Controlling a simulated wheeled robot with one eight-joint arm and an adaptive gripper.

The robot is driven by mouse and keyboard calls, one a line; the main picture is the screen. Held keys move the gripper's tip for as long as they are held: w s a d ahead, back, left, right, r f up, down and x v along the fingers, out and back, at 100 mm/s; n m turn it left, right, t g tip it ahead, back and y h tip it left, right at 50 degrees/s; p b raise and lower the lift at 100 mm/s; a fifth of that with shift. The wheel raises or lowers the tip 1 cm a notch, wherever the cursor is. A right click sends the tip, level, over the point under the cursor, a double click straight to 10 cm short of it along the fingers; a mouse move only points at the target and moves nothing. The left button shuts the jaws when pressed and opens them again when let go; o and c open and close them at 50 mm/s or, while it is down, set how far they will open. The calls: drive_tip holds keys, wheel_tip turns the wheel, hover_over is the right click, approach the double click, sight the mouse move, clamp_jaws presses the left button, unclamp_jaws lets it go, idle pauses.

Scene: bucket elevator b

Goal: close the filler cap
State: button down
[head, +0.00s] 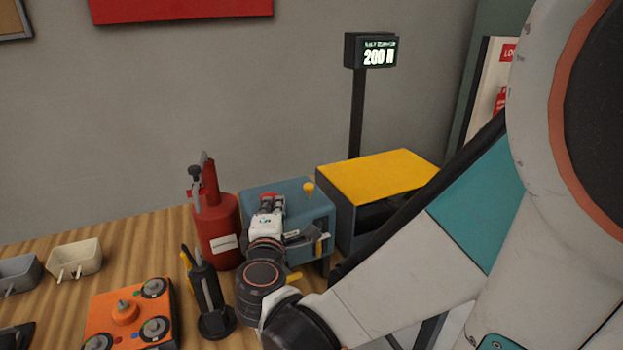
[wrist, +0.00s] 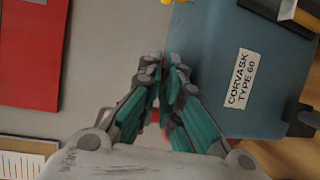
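A blue-grey box (head: 312,212) stands on the wooden bench; its label reads "CORVASK TYPE 60" in the wrist view (wrist: 240,78). A red part (head: 268,196), which may be the filler cap, shows at the box's top beside my gripper. Red also shows behind and between my fingers in the wrist view (wrist: 157,113). My gripper (wrist: 165,68) has its fingertips drawn close together, with nothing clearly held between them. In the head view my gripper (head: 270,205) is over the near left part of the box and hides much of it. I cannot tell whether it touches the red part.
A yellow knob (head: 308,188) stands up from the box top. A red canister (head: 216,225) stands close at left, with a black-and-yellow tool (head: 206,297) nearer. A yellow-topped cabinet (head: 380,175) is at right. A display (head: 377,53) reads 200. An orange block (head: 130,315) lies front left.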

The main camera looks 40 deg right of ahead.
idle(0.4)
drive_tip(key=c, duration=1.8)
unclamp_jaws()
drive_tip(key=shift+s, duration=0.1)
drive_tip(key=shift+r, duration=0.1)
